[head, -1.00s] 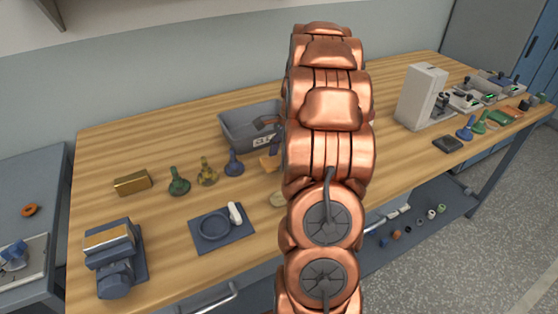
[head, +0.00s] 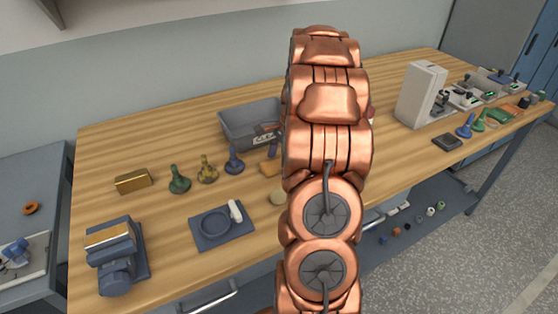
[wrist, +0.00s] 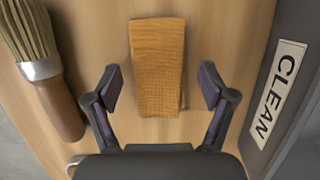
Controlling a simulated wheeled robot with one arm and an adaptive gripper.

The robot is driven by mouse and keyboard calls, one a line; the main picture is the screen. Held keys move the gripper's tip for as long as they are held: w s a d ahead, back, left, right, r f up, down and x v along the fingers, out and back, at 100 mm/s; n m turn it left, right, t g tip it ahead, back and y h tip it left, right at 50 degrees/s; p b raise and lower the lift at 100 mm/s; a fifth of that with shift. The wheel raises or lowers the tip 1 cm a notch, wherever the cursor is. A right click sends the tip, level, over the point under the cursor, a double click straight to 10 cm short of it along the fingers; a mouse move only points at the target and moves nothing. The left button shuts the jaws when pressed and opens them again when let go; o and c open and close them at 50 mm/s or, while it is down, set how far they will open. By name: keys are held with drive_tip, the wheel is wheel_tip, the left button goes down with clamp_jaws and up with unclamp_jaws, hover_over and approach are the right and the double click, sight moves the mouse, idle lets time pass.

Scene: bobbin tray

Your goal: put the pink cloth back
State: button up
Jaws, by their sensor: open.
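No cloth that is clearly pink shows. A folded mustard-orange cloth (wrist: 157,60) lies on the wooden surface in the wrist view. My gripper (wrist: 161,84) is open, with one dark fingertip on each side of the cloth in the picture and gaps to both. I cannot tell its height above the cloth. In the head view, an orange patch (head: 269,169) shows beside my arm, which hides my gripper. A small reddish-pink bit (head: 371,114) shows at the arm's right edge; I cannot tell what it is.
A grey bin (head: 240,133) stands at the back; its CLEAN label (wrist: 275,93) shows close on the right in the wrist view. A wooden-handled brush (wrist: 50,90) lies on the left. Several stamp-like tools (head: 207,171) and a blue tray (head: 222,240) stand left of my arm.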

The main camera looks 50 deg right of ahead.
drive_tip(key=shift+r, duration=0.1)
drive_tip(key=b+v, duration=0.2)
drive_tip(key=v, duration=1)
drive_tip(key=shift+b, duration=0.35)
drive_tip(key=s+a+r+n+g+h, duration=0.15)
drive_tip(key=a+n, duration=0.35)
drive_tip(key=a, duration=0.7)
drive_tip(key=s+a+n+y, duration=0.1)
drive_tip(key=s+a+n, duration=0.3)
drive_tip(key=a, duration=0.8)
drive_tip(key=s+a+f+n, duration=0.2)
drive_tip(key=s+a+n, duration=0.2)
drive_tip(key=s, duration=0.1)
drive_tip(key=s+a+f+n+g+h, duration=0.1)
drive_tip(key=s+a+f+n, duration=0.1)
drive_tip(key=s+a+n, duration=0.2)
drive_tip(key=s+a+f+n+h, duration=0.1)
drive_tip(key=s+a+n, duration=0.3)
drive_tip(key=s, duration=0.4)
drive_tip(key=shift+f+n, duration=0.4)
drive_tip(key=shift+f, duration=0.4)
drive_tip(key=shift+h, duration=0.25)
